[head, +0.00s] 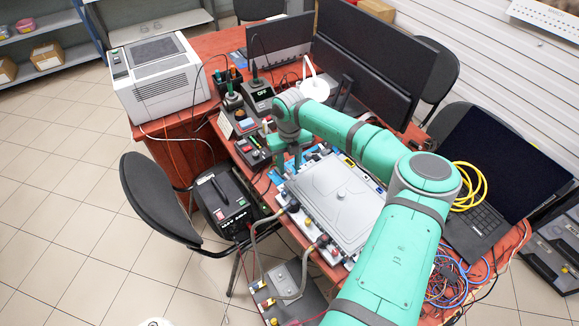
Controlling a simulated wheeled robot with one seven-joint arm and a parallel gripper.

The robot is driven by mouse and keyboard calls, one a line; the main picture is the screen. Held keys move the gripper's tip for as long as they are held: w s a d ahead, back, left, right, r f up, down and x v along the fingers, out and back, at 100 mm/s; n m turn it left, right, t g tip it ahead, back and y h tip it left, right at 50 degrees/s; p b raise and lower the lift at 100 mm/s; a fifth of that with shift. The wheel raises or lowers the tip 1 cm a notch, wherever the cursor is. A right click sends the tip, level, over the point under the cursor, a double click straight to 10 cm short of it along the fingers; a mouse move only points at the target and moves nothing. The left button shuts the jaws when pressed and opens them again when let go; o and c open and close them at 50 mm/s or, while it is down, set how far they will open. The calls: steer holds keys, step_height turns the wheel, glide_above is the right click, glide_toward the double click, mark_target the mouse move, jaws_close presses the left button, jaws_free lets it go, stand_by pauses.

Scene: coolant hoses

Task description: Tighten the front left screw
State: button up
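A flat grey unit with a raised lid (338,196) lies on the red workbench. Fittings line its edges, with hoses joining at its near side. The screws are too small to tell apart, so I cannot pick out the front left screw. My gripper (282,158) points down beside the unit's far left corner, at the end of my teal arm. It is small and partly merged with the clutter behind it. I cannot tell whether its fingers are open or shut, or whether it touches or holds anything.
A soldering station (258,97) and small tools stand just left of my gripper. A black power supply (232,203) and a grey hose box (290,293) are at the near left. A laptop (497,180), yellow cable (470,187) and monitors (375,58) crowd the right and back.

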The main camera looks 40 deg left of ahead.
mark_target(290, 170)
step_height(290, 170, up, 10)
stand_by(0.4)
steer(key=shift+f, duration=0.1)
